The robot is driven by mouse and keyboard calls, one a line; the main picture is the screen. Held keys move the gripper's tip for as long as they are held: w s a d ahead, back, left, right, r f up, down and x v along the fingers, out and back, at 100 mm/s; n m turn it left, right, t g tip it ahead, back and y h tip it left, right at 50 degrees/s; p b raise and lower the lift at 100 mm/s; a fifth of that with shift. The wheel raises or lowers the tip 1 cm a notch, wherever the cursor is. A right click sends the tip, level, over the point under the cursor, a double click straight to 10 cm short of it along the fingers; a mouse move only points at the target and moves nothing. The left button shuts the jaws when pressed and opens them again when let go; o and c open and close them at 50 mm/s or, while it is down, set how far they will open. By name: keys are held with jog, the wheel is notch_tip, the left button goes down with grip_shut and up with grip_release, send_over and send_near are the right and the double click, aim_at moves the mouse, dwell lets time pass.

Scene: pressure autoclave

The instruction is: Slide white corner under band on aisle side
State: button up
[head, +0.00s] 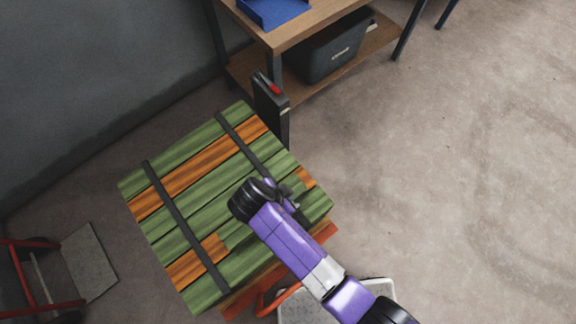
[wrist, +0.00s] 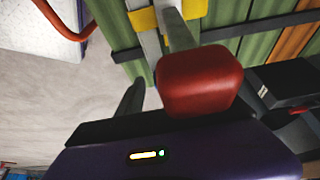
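A grey finger (wrist: 178,30) overlaps this area and a dark finger (wrist: 130,103) shows to the left. A rounded red block (wrist: 200,80) hides much between them, so I cannot tell whether the gripper holds anything.
A dark upright post (head: 271,108) with a red mark stands at the load's far corner. A wooden bench (head: 300,30) with a blue tray (head: 272,10) and dark bin (head: 328,50) is behind. A red-framed cart (head: 45,275) stands lower left. Floor at right is clear.

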jog(key=shift+a+r, duration=0.1)
jog(key=v, duration=0.8)
jog(key=s+d+f+n+t+y, duration=0.1)
jog(key=s+d+n+t+y, duration=0.2)
jog(key=d, duration=0.7)
jog(key=s+d+n+t+y, duration=0.15)
jog(key=d+n, duration=0.35)
jog(key=d, duration=0.5)
jog(key=s+r+n+t, duration=0.1)
jog(key=s+r+t, duration=0.3)
jog(key=r, duration=0.8)
jog(key=s+r+n+t, duration=0.2)
jog(key=s+r+t, duration=0.2)
jog(key=s+r, duration=0.5)
notch_tip(320, 180, up, 4)
jog(key=shift+d+r+h, duration=0.2)
jog(key=shift+d+h, duration=0.15)
jog(key=shift+d, duration=0.1)
